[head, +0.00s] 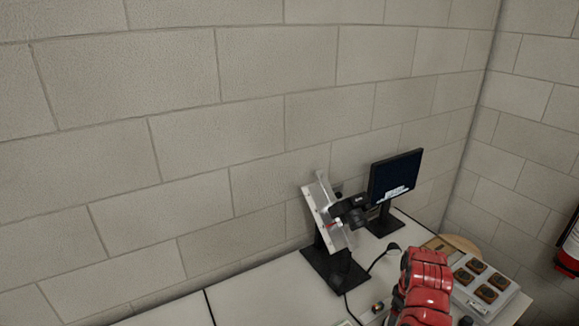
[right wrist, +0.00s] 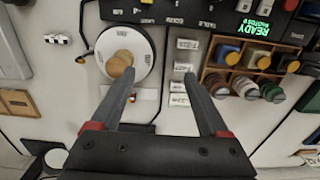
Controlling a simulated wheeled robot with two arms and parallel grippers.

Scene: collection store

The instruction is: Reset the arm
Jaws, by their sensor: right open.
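My right gripper (right wrist: 159,78) shows in the right wrist view with its two dark fingers spread wide. It is open, and nothing is held between the fingers. Red pads show near the finger bases. Behind the left finger is a white round disc (right wrist: 143,46) with a tan knob (right wrist: 120,64) on it. Small labelled white tags (right wrist: 186,44) show between the fingertips. In the head view a red segmented arm (head: 425,285) rises at the lower right; its gripper cannot be made out there. My left gripper is in neither view.
A tilted pale plate (head: 318,205) on a black stand and a black monitor (head: 396,176) stand by the wall. A grey box (head: 500,301) lies right. A wooden rack (right wrist: 211,73) holds several bottles. A dark panel reads READY (right wrist: 254,27). The left desk (head: 250,295) looks clear.

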